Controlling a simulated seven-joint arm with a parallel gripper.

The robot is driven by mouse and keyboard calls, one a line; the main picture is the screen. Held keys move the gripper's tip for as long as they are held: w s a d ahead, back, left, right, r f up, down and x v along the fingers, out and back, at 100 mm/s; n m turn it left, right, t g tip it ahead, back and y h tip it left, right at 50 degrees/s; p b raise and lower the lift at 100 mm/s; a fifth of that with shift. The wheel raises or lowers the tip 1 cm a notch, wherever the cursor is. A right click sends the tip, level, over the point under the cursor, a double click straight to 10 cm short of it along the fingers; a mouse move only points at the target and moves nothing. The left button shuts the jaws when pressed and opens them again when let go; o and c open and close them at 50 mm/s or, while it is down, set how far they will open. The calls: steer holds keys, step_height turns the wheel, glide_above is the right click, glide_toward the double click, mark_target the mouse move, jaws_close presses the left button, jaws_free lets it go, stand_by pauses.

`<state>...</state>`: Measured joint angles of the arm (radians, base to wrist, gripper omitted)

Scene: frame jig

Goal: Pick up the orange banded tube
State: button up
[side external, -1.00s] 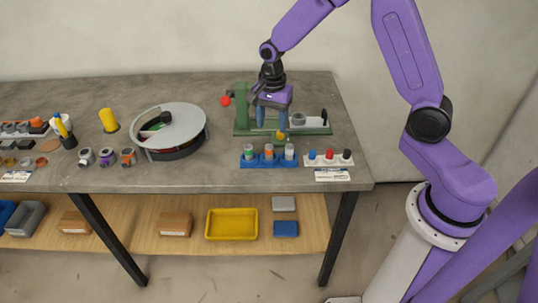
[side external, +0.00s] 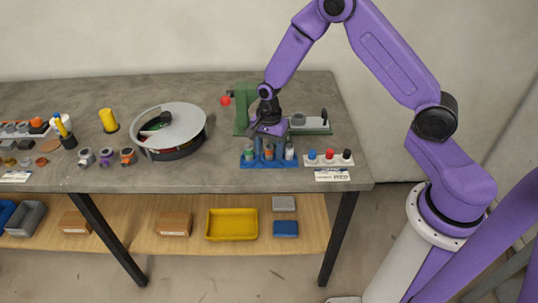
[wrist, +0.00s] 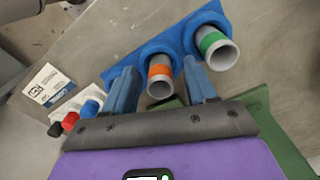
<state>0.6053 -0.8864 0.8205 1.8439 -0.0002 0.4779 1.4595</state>
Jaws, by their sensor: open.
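The orange banded tube (wrist: 159,72), grey with an orange band, stands in the middle of the blue rack (wrist: 150,47). In the wrist view my gripper (wrist: 158,68) is open, with one blue finger on each side of this tube. I cannot tell whether the fingers touch it. In the side external view my gripper (side external: 269,148) is low over the rack (side external: 268,163) and partly hides the orange banded tube. A green banded tube (wrist: 214,45) stands beside it in the rack, outside the fingers. A third grey tube (side external: 289,152) stands at the rack's right end.
A white holder (side external: 330,160) with blue, red and black caps stands right of the rack. A green fixture (side external: 242,120) stands close behind my gripper. A round grey carousel (side external: 180,120) is to the left, with bare bench between it and the rack.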

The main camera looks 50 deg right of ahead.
jaws_close()
steer(key=shift+r, duration=0.1)
steer(key=shift+w+r, duration=0.1)
steer(key=shift+r, duration=0.4)
steer(key=s+r, duration=1.4)
steer(key=shift+d+r, duration=0.4)
steer(key=shift+d, duration=0.05)
